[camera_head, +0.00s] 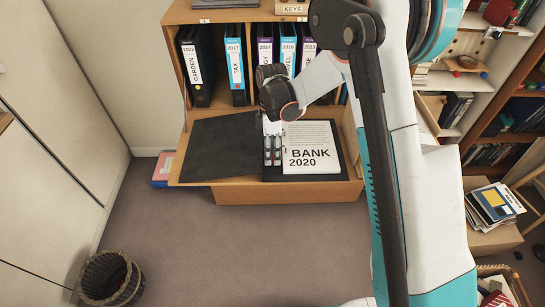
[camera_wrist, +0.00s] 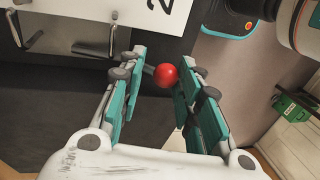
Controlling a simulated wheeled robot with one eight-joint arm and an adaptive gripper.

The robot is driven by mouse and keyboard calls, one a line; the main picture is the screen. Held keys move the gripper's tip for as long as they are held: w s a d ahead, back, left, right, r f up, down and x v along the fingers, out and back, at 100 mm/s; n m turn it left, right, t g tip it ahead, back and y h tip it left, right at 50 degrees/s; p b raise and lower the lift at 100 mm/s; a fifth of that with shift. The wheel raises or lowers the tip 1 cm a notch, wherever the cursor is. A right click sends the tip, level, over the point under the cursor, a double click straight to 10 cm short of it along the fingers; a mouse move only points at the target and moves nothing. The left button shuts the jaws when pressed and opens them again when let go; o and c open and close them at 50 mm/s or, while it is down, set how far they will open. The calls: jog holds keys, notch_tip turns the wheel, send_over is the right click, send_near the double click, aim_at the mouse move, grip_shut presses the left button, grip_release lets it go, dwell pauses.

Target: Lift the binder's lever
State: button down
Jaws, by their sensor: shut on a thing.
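The open binder (camera_head: 222,145) lies on the bureau's fold-down flap, its dark left cover spread flat. White paper (camera_head: 310,158) marked BANK 2020 lies on its right side, next to the metal ring mechanism (camera_head: 267,150). In the wrist view, metal ring parts (camera_wrist: 38,38) show at the upper left beside the paper's edge. The lever's red ball knob (camera_wrist: 166,76) sits between the teal fingers of my gripper (camera_wrist: 167,72), which is shut on it. A short bit of the metal lever shows left of the knob. In the head view my wrist hides most of the lever.
Upright binders (camera_head: 235,65) stand in the bureau behind the flap. A wicker basket (camera_head: 110,278) stands on the floor at lower left. Bookshelves (camera_head: 500,110) and a box with magazines (camera_head: 493,205) are at the right. The carpet in front is clear.

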aim_at(272, 148)
jog(key=shift+w+r+g, duration=0.6)
jog(key=shift+g, duration=0.4)
jog(key=c, duration=1.2)
grip_release()
jog(key=shift+d, duration=0.1)
jog(key=shift+r, duration=0.1)
jog(key=v, duration=1.2)
jog(key=shift+s, duration=0.1)
